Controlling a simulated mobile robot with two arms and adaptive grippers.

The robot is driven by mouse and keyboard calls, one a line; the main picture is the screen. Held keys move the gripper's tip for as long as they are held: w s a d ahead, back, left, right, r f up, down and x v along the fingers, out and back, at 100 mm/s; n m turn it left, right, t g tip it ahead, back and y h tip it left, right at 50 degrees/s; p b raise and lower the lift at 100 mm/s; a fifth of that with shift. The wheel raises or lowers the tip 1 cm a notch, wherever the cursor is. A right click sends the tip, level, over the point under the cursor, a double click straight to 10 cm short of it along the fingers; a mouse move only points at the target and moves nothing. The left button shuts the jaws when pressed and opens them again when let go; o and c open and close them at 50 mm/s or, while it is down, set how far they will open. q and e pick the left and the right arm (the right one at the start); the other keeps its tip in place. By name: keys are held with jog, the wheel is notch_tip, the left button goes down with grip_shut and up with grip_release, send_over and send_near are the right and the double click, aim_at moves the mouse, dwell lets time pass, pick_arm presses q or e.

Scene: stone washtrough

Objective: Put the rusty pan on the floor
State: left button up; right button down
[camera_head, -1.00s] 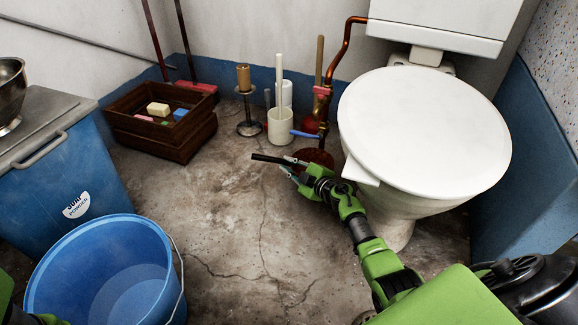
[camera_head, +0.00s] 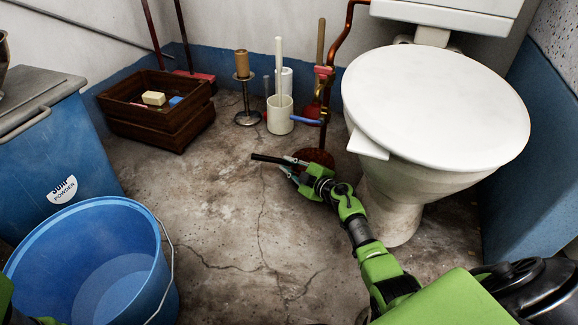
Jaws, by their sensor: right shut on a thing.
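The rusty pan (camera_head: 318,155) shows as a reddish-brown round shape just behind my right gripper, left of the toilet's foot. Its dark handle (camera_head: 265,158) sticks out to the left. My right gripper (camera_head: 287,166) is shut on the pan, at the handle, and covers part of it. I cannot tell whether the pan touches the floor (camera_head: 215,210) or hangs a little above it. Only small green parts of my left arm show at the lower left edge; its gripper is out of view.
The white toilet (camera_head: 435,110) stands close on the right. A white brush holder (camera_head: 280,117), a candle stand (camera_head: 246,112) and a copper pipe (camera_head: 337,55) are behind. A wooden crate (camera_head: 150,125), a blue bin (camera_head: 50,145) and a blue bucket (camera_head: 85,225) are left. The middle floor is clear.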

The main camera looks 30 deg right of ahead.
jog(key=shift+f, duration=0.35)
dwell(0.3)
jog(key=c, duration=1.9)
grip_release()
jog(key=shift+f, duration=0.1)
jog(key=shift+f, duration=0.15)
jog(key=shift+s, duration=0.15)
